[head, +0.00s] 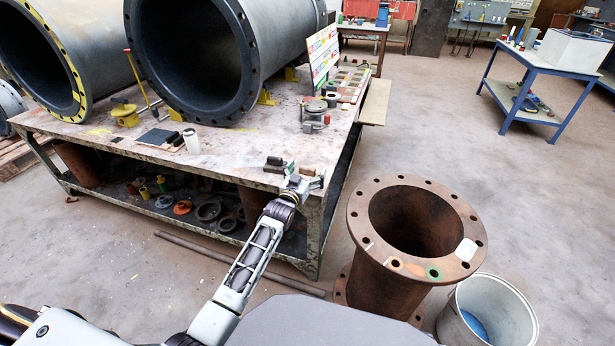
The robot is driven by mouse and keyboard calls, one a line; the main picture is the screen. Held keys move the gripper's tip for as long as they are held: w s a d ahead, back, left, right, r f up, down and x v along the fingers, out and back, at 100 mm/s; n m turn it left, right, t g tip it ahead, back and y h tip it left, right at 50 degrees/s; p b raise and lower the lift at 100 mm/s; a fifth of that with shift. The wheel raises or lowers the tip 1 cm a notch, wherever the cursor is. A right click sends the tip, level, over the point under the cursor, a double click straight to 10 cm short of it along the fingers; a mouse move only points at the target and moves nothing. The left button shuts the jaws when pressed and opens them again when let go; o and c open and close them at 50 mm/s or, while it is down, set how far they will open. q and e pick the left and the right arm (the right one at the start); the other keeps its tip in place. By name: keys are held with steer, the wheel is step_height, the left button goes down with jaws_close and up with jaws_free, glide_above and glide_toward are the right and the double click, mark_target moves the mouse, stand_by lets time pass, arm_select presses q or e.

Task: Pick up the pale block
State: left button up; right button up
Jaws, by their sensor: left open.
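The palest small piece I see is a white, rounded flat block (466,250) lying on the right side of the rusty pipe's top flange (362,212). I cannot tell for sure that it is the pale block. A white upright cylinder (192,140) stands near the front edge of the worktable (235,160). My left gripper (291,168) is open over the table's front right corner, well left of the white piece. I see nothing clearly held between its fingers. My right gripper is out of view.
Two large lined pipes (258,60) lie on the table. A valve-like metal part (314,117) sits behind my left gripper. A grey bucket (525,318) stands beside the rusty pipe. A blue-legged table (552,62) stands back right. The floor between is clear.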

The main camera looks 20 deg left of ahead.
mark_target(307, 168)
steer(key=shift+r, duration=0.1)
arm_select(q)
steer(key=shift+c, duration=1.2)
steer(key=c, duration=1.1)
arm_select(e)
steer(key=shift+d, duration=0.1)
arm_select(q)
steer(key=shift+r, duration=0.2)
steer(key=shift+r+p, duration=0.3)
steer(key=shift+r, duration=0.25)
step_height(307, 168, up, 4)
steer(key=shift+r+p, duration=0.15)
steer(key=shift+p, duration=0.65)
step_height(307, 168, up, 3)
steer(key=shift+r+p, duration=0.1)
steer(key=shift+p, duration=0.4)
steer(key=shift+r, duration=0.6)
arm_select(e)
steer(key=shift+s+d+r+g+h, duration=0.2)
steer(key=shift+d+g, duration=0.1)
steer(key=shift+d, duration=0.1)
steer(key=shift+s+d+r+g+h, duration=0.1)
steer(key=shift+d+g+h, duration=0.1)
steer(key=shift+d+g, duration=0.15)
